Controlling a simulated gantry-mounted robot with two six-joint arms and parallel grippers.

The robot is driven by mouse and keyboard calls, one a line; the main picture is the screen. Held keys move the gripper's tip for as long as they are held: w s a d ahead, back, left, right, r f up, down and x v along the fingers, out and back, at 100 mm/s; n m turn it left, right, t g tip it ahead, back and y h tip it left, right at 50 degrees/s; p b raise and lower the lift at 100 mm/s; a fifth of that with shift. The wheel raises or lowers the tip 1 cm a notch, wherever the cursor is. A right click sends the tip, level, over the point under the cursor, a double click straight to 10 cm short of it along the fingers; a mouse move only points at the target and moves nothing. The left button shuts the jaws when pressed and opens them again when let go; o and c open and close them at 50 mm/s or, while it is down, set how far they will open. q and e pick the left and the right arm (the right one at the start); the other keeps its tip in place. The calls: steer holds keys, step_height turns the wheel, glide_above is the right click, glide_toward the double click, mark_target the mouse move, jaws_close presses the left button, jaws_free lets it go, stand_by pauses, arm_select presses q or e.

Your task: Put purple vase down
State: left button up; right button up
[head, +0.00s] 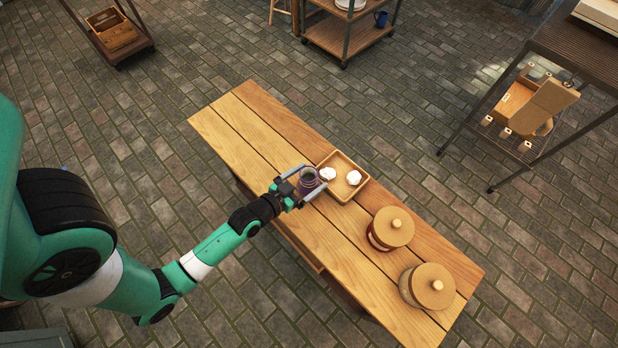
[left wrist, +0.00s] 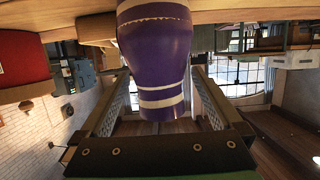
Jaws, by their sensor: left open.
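The purple vase (head: 309,183) stands on the wooden table (head: 240,122), close to the left side of a wooden tray (head: 341,190). My left gripper (head: 304,184) is open, with its fingers on either side of the vase. In the left wrist view, which looks upside down, the vase (left wrist: 155,55) is purple with white bands and its base meets the tabletop. The left gripper (left wrist: 160,92) shows gaps between both fingers and the vase there. My right gripper is not in view.
The tray holds white lumps (head: 353,177). Two lidded pots (head: 389,229) (head: 428,287) stand on the table's right part. The table's far left part is bare. Shelves (head: 545,80) stand apart on the brick floor.

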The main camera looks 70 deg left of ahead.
arm_select(q)
jaws_close()
stand_by(0.5)
steer(key=shift+r, duration=0.1)
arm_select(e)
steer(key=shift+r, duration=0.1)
